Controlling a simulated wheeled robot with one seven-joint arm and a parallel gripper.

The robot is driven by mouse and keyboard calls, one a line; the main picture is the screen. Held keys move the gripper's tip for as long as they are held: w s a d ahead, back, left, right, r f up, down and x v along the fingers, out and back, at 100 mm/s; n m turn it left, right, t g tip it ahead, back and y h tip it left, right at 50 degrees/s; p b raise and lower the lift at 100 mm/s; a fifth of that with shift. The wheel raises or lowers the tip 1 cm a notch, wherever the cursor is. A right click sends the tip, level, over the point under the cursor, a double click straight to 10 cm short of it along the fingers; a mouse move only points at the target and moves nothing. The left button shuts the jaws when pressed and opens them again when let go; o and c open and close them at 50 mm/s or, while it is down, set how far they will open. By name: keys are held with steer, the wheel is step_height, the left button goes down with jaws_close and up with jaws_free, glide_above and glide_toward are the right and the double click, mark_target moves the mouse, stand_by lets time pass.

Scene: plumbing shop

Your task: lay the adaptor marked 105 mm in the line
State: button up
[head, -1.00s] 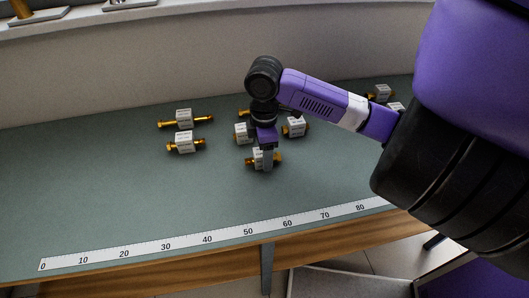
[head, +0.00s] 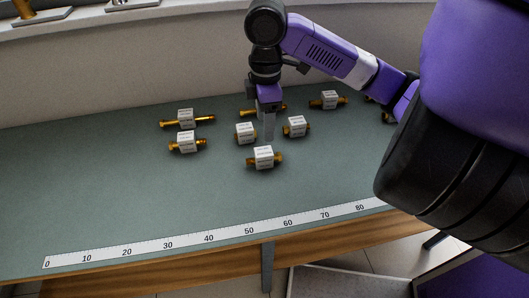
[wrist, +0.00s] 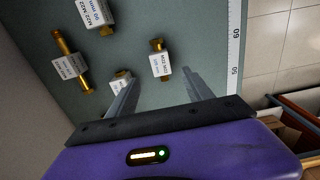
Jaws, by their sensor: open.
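Several brass adaptors with white label blocks lie on the green bench top. In the head view I see a front one (head: 263,157), a middle pair (head: 246,132) and (head: 296,126), a left pair (head: 187,118) and (head: 187,142), and a back right one (head: 328,100). Another is partly hidden behind my gripper. The labels are too small to read for certain, so I cannot tell which is 105 mm. My gripper (head: 267,132) is open and empty, raised above the group. In the wrist view an adaptor (wrist: 160,63) shows between the fingers (wrist: 160,80).
A white ruler strip (head: 208,238) marked in tens runs along the bench's front edge. The bench top (head: 110,200) is clear between the ruler and the adaptors. A pale curved wall (head: 130,70) stands behind. Dark parts at the right are partly hidden by my arm.

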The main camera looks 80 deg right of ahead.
steer(key=w+a+r+t+y, duration=0.2)
steer(key=w+a+t, duration=0.2)
steer(key=w+a, duration=0.55)
steer(key=w+a+r+t+y, duration=0.15)
steer(key=w+a+t, duration=0.35)
steer(key=w, duration=0.8)
steer(key=w+a+r+m+t+y, duration=0.1)
steer(key=w+a+r+m+t, duration=0.25)
steer(key=a, duration=0.45)
steer(key=w+a+r+m+t, duration=0.2)
steer(key=w+a+t, duration=0.2)
steer(key=a, duration=0.3)
steer(key=s+a+f+m+h, duration=0.3)
steer(key=s+f, duration=0.4)
steer(key=s, duration=0.1)
steer(key=s+a+f+m+h, duration=0.2)
steer(key=s+f+m+h, duration=0.1)
steer(key=s+f, duration=0.4)
steer(key=s+d+n+g+y, duration=0.1)
steer(key=s+n, duration=0.6)
steer(key=s, duration=1.3)
steer(key=shift+s+d+g, duration=0.2)
steer(key=shift+d+g, duration=0.15)
steer(key=shift+d, duration=0.4)
